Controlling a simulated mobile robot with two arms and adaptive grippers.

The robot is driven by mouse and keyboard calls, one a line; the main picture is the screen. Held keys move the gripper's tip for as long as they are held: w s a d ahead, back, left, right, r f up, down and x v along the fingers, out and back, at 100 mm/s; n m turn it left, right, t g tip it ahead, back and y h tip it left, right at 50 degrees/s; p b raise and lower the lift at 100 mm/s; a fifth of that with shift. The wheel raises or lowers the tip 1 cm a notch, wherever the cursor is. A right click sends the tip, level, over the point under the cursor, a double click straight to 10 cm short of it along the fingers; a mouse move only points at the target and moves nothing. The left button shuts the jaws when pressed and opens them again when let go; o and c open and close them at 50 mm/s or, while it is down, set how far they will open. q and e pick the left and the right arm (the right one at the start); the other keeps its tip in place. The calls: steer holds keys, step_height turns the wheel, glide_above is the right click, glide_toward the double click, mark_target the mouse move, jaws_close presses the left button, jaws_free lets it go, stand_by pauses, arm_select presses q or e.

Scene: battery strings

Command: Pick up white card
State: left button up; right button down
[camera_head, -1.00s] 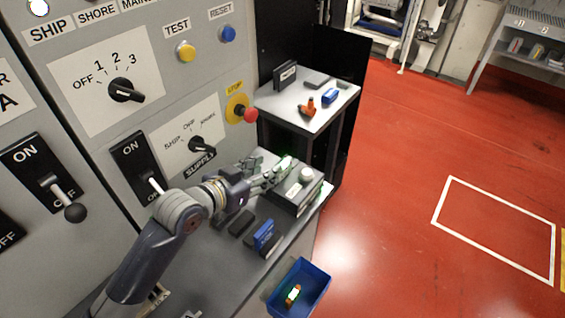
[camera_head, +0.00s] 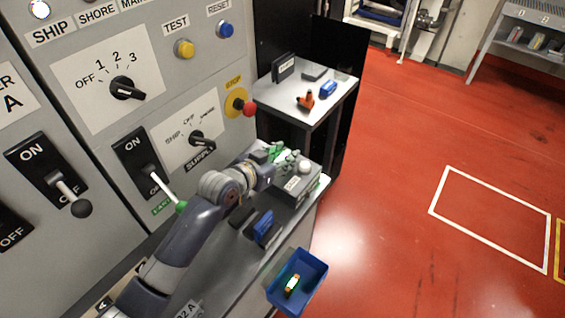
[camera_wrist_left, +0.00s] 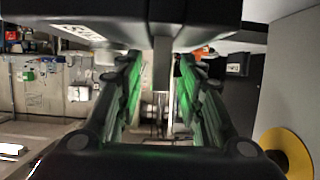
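My left gripper (camera_head: 283,156) reaches over the far end of the grey counter, right beside a dark box (camera_head: 297,187) with a white label and a pale round knob. In the left wrist view the two fingers (camera_wrist_left: 160,95) stand apart, tinted green, under the dark box (camera_wrist_left: 130,12). A pale grey upright strip (camera_wrist_left: 162,65) shows between them; I cannot tell whether it is the white card or whether the fingers touch it. No white card can be made out for certain in the head view. My right gripper is not in view.
A blue bin (camera_head: 317,272) at the counter's front edge holds a small orange and white item (camera_head: 292,284). A blue block (camera_head: 263,226) stands on the counter. A side table (camera_head: 290,97) behind carries several small things. The switch panel rises at left; red floor is clear at right.

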arm_select(q)
jaws_close()
steer(key=shift+r, duration=0.15)
